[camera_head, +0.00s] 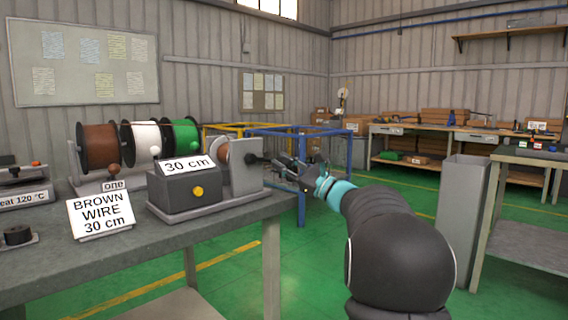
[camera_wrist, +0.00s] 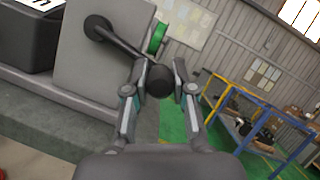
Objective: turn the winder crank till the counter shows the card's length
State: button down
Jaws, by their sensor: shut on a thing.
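The winder (camera_head: 205,186) stands on the grey bench, with a grey box, a yellow button and an upright side plate. Its counter sign (camera_head: 187,165) reads "30 cm". The card (camera_head: 101,215) in front reads "one BROWN WIRE 30 cm". The crank (camera_wrist: 122,43) runs from a dark hub on the side plate to a round black knob (camera_wrist: 159,81). My gripper (camera_wrist: 160,90) has its fingers on both sides of the knob and is shut on it. In the head view my gripper (camera_head: 290,172) is at the winder's right side, and the knob is mostly hidden there.
Spools of brown (camera_head: 100,147), white (camera_head: 146,138) and green (camera_head: 185,135) wire stand behind the winder. A heater block (camera_head: 22,185) marked "heat 120 °C" is at the left. A tall grey bin (camera_head: 462,208) and another table (camera_head: 530,200) stand to the right.

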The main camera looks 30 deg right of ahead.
jog(key=shift+a+f, duration=0.1)
jog(key=shift+f, duration=0.15)
dwell(0.3)
jog(key=c, duration=0.9)
grip_release()
jog(key=shift+c, duration=0.2)
jog(key=shift+s, duration=0.1)
jog(key=v, duration=1.2)
